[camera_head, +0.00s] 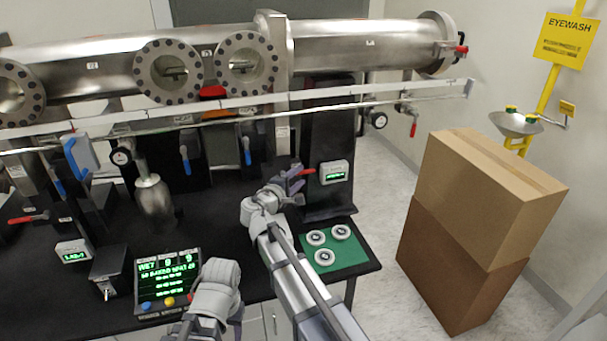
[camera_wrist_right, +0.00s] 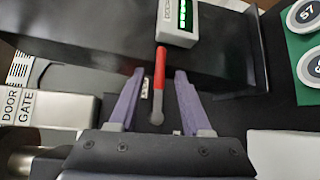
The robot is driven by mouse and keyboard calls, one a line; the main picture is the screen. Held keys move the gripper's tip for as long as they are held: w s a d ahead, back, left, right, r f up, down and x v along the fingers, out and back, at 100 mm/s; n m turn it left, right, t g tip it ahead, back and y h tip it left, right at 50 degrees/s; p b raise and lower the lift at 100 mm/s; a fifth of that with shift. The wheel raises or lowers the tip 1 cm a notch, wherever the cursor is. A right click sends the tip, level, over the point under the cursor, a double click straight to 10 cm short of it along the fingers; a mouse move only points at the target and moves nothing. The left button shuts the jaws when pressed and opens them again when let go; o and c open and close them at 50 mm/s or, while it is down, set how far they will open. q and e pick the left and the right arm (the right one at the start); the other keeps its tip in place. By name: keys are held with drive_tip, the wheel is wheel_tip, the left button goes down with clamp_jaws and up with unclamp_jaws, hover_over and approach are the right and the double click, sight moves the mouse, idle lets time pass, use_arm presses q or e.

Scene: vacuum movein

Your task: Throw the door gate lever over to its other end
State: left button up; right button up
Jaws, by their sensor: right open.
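The door gate lever (camera_wrist_right: 160,72) has a red handle and a grey pivot end. In the right wrist view it lies between the two purple fingers of my right gripper (camera_wrist_right: 159,75). The fingers are open, with a gap on each side of the handle. A "DOOR GATE" label (camera_wrist_right: 18,104) is at the left of that view. In the head view the lever's red handle (camera_head: 306,171) shows beside my right gripper (camera_head: 291,180), which partly hides it. My left gripper (camera_head: 237,318) is low in the head view, mostly hidden by its wrist.
A small green-lit display (camera_head: 334,172) stands just beyond the lever. A green mat (camera_head: 350,258) with several round flanges lies right of my right arm. A display panel (camera_head: 167,282) is on the bench at left. Stacked cardboard boxes (camera_head: 462,235) stand on the floor at right.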

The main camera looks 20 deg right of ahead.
sight(304, 173)
drive_tip(key=shift+x, duration=2.2)
clamp_jaws()
